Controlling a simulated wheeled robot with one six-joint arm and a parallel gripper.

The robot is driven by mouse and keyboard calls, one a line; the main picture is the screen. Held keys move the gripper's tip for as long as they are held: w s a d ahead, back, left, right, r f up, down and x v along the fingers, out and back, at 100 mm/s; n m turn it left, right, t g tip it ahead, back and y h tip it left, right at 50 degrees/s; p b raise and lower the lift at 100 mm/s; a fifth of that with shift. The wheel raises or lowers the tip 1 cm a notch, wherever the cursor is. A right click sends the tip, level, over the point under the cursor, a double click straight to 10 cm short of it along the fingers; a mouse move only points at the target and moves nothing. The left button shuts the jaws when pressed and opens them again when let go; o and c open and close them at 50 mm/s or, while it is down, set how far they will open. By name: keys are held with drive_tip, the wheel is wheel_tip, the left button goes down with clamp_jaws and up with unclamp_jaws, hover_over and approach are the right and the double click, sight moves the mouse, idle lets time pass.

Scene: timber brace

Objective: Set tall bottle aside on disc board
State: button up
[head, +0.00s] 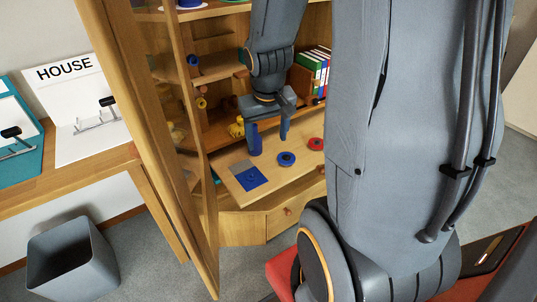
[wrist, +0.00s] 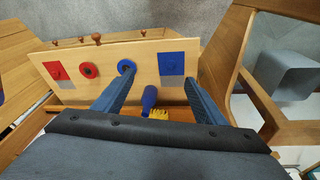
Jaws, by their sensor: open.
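A dark blue bottle (wrist: 149,98) shows in the wrist view, between the two fingers of my gripper (wrist: 157,76), with gaps on both sides. My gripper is open and does not hold it. In the head view my gripper (head: 270,138) reaches down into the cabinet. A blue upright shape there is by its left finger; I cannot clearly part bottle from finger. The pale wooden board (head: 275,181) carries a blue ring disc (head: 287,158) and a red ring disc (head: 316,143). In the wrist view the board (wrist: 110,60) lies beyond the fingertips.
A blue square (head: 250,179) with a grey patch lies at the board's left. A yellow object (wrist: 158,113) is close beside the bottle. The open cabinet door (head: 197,165) stands at the left. Binders (head: 314,68) stand on the right shelf. A grey bin (head: 72,262) is on the floor.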

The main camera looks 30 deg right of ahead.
drive_tip(key=s+a+r+g, duration=0.1)
drive_tip(key=s+a+r, duration=0.1)
drive_tip(key=s, duration=0.3)
drive_tip(key=s+a+r+g+y, duration=0.1)
drive_tip(key=s+a+r, duration=0.1)
drive_tip(key=s+a, duration=0.2)
drive_tip(key=shift+s+a+r, duration=0.2)
drive_tip(key=shift+s+a, duration=0.05)
drive_tip(key=shift+s, duration=0.85)
